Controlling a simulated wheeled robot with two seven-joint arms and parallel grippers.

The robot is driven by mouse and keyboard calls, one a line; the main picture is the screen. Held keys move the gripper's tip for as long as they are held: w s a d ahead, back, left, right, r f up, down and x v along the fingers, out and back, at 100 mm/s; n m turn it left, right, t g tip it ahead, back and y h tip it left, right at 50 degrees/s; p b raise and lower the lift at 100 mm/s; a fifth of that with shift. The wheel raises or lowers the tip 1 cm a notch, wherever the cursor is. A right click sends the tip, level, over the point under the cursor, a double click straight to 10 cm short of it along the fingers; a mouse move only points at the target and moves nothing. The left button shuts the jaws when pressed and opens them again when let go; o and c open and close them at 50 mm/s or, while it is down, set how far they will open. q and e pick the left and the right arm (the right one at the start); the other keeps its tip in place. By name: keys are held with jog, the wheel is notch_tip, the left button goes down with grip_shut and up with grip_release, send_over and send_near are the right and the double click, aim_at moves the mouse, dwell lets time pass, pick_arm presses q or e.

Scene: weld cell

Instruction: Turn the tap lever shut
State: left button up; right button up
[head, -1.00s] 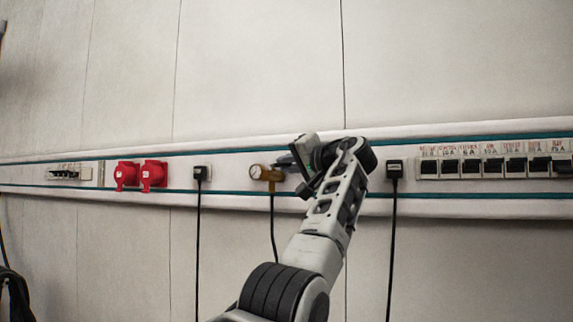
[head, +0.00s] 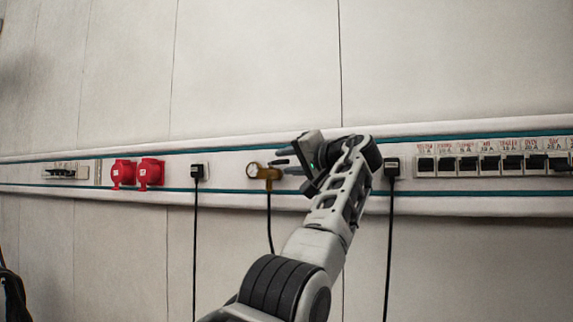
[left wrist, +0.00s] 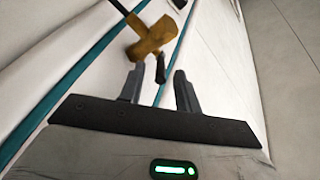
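The brass tap (head: 268,174) with a round gauge is on the wall rail, and a black hose hangs below it. It also shows in the left wrist view (left wrist: 150,38). Its short dark lever (left wrist: 160,69) points toward my left gripper (left wrist: 158,70). The gripper's two fingers are apart, and the lever's tip appears between the fingertips; I cannot tell whether they touch it. In the head view my left gripper (head: 283,161) is just right of the tap, its fingers pointing left at it. My right gripper is not in view.
Two red sockets (head: 137,174) are on the rail to the left. Black plugs with hanging cables sit on either side of the tap, at left (head: 199,172) and right (head: 392,167). A row of breakers (head: 490,164) is at the right. The wall above is bare.

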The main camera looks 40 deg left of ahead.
pick_arm(q)
jog(key=s+d+b, duration=0.2)
jog(key=d, duration=1.2)
jog(key=shift+d, duration=0.35)
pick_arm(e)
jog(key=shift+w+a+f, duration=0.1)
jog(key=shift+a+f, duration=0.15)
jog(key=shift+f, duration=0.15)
pick_arm(q)
jog(key=shift+c, duration=0.3)
